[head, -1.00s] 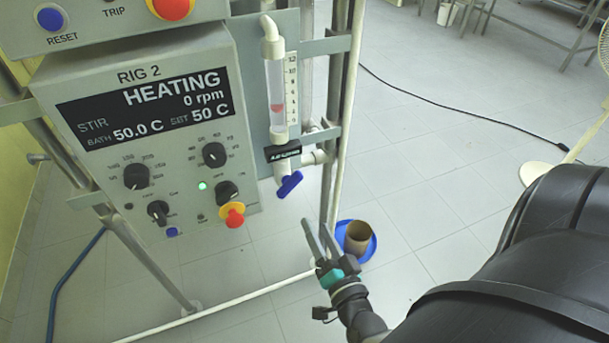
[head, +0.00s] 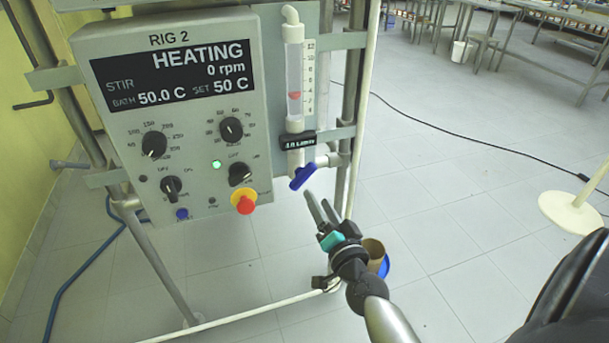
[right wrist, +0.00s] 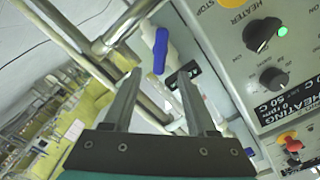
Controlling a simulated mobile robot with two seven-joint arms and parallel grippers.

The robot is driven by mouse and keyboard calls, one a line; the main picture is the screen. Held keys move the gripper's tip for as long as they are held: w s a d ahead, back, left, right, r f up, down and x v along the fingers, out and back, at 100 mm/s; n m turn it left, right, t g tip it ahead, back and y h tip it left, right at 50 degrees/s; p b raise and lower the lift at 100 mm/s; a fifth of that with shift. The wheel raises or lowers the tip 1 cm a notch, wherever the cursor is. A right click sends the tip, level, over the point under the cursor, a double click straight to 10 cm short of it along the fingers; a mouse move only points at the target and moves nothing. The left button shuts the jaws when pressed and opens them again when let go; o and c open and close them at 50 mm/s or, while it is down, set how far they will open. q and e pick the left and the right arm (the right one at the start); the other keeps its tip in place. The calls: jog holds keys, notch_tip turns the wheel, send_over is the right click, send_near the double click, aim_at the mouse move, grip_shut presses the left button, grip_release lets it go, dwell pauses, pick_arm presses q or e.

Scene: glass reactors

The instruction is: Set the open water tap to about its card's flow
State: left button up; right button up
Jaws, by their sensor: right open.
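The water tap's blue lever (head: 303,176) sits below a clear flow tube (head: 294,75) and slants up to the right. A red float (head: 294,95) stands in the lower half of the tube's scale. A black card (head: 296,140) with small white writing, hard to read, is fixed between tube and tap. My right gripper (head: 317,203) is open and empty just below and right of the lever, apart from it. In the right wrist view the blue lever (right wrist: 160,50) shows beyond the gap between the open fingers (right wrist: 158,85). My left gripper is out of view.
The RIG 2 panel (head: 165,75) with knobs and a red-yellow button (head: 243,201) stands left of the tap. A metal upright (head: 352,110) and pipes stand close on its right. A brown cup (head: 374,252) is on the floor behind my wrist.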

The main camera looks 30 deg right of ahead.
aim_at(306, 178)
jog(key=x, duration=1)
jog(key=shift+w+b, duration=0.2)
jog(key=shift+b, duration=0.2)
jog(key=shift+c, duration=0.3)
grip_shut()
